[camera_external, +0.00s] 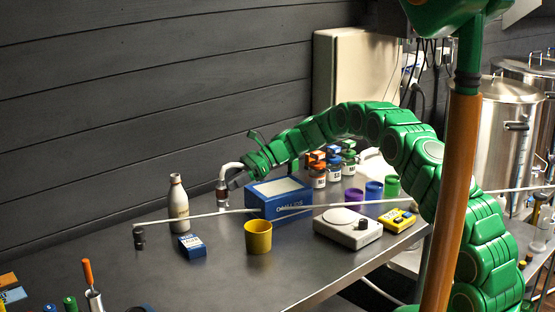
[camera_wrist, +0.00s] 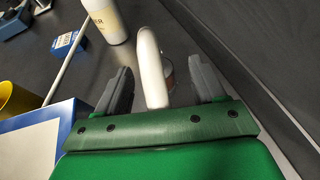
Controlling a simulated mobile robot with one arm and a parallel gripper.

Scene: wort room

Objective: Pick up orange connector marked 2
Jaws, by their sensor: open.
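My gripper (camera_external: 236,178) reaches down to the left at the far side of the steel table. In the wrist view its two grey fingers (camera_wrist: 160,67) are apart. A curved white spout or hose (camera_wrist: 150,60) passes between them, with a gap on each side. In the external view this hose (camera_external: 231,166) bends down into a small grey connector (camera_external: 222,196) with a brownish band. In the wrist view the connector (camera_wrist: 168,68) is partly hidden behind the hose. I cannot read a 2 or make out clear orange on it.
A blue and white box (camera_external: 280,198) stands just right of my gripper. A white bottle (camera_external: 178,205), small blue box (camera_external: 191,246) and yellow cup (camera_external: 258,237) stand nearby. A long thin white tube crosses the table to a dark connector (camera_external: 139,238). The back wall is close.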

